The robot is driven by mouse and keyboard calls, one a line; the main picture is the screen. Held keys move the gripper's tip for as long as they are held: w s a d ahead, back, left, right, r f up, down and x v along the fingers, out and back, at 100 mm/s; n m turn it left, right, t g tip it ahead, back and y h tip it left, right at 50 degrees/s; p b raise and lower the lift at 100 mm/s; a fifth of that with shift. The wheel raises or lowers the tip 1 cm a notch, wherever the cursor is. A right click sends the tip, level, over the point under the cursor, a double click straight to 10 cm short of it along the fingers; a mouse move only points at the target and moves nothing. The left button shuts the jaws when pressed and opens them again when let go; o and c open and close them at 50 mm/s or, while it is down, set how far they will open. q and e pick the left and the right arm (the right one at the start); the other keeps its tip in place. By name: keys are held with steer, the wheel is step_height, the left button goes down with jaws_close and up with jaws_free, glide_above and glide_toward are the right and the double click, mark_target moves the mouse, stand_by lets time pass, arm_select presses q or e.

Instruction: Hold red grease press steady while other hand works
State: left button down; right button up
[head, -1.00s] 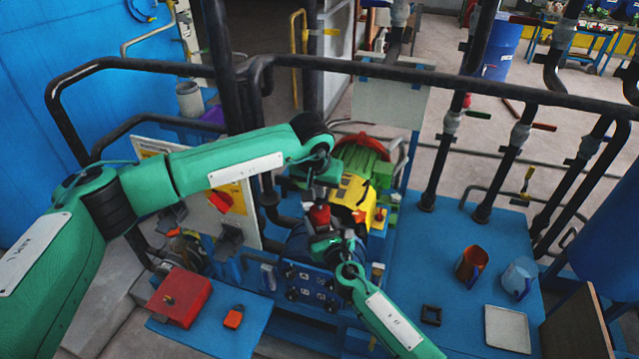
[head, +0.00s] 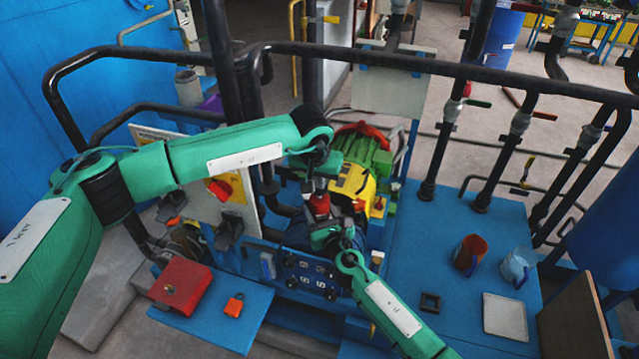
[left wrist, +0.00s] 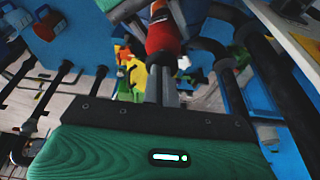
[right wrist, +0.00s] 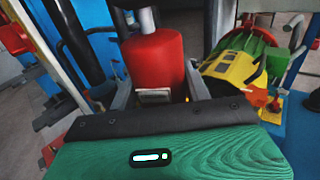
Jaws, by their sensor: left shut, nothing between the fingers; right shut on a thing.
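The red grease press (head: 319,206) is a red cylinder standing in front of the yellow and green machine. In the right wrist view the press (right wrist: 155,62) sits between the fingers of my right gripper (right wrist: 158,95), which is shut on it. My left gripper (head: 320,184) is just above the press in the head view. In the left wrist view my left gripper (left wrist: 164,85) is shut and empty, its fingertips close to the red press (left wrist: 161,38). I cannot tell whether they touch it. My right gripper also shows in the head view (head: 325,232), partly hiding the press's lower part.
The yellow and green machine (head: 362,165) stands close behind. A dark handrail (head: 420,65) crosses above the work area. A red box (head: 181,285) and an orange block (head: 234,306) lie on the left blue ledge. Two cups (head: 469,252) stand on the right blue platform.

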arm_select(q)
steer(key=d+v, duration=0.1)
steer(key=v, duration=1.1)
steer(key=shift+w+a+r, duration=0.25)
steer(key=shift+a+r, duration=0.05)
steer(key=shift+a, duration=0.1)
stand_by(0.3)
arm_select(e)
steer(key=o, duration=1.4)
steer(key=v, duration=1.2)
steer(key=shift+f, duration=0.1)
